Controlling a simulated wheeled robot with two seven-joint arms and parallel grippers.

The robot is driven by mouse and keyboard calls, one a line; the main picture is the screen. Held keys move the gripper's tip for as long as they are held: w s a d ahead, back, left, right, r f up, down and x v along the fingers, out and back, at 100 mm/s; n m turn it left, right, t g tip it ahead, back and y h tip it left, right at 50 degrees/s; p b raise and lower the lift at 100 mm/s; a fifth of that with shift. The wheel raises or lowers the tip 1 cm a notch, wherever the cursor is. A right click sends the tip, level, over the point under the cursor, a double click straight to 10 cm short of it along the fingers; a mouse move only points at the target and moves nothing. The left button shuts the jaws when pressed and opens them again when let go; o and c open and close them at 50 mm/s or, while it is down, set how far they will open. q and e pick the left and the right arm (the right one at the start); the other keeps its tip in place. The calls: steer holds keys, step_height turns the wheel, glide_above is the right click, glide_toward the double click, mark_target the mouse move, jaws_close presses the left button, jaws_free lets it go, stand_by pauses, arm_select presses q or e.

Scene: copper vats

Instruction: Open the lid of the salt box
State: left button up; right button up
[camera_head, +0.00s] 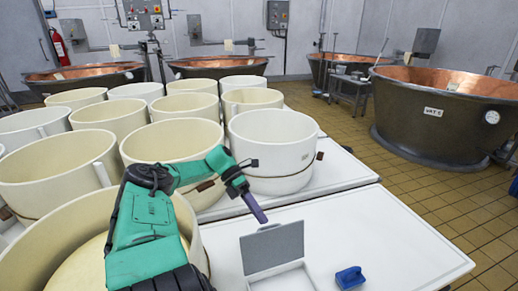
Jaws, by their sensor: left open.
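The salt box (283,277) is a white box at the bottom centre, on the front white table. Its grey lid (272,247) stands raised at the back of the box, tilted up, and the pale inside shows below it. The box's front is cut off by the picture's bottom edge. My left gripper (261,214) comes in from the left on a green arm. It is open, above and behind the lid's upper left corner, and looks apart from it. My right gripper is not in view.
A blue scoop-like object (350,277) lies on the white table (385,235) right of the box. Several cream tubs (272,140) crowd the left and back. A large copper vat (440,115) stands at right on the tiled floor. The table's right part is clear.

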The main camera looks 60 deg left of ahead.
arm_select(q)
step_height(320, 180, up, 16)
steer(key=p, duration=1.3)
steer(key=shift+r, duration=0.2)
steer(key=shift+d, duration=0.1)
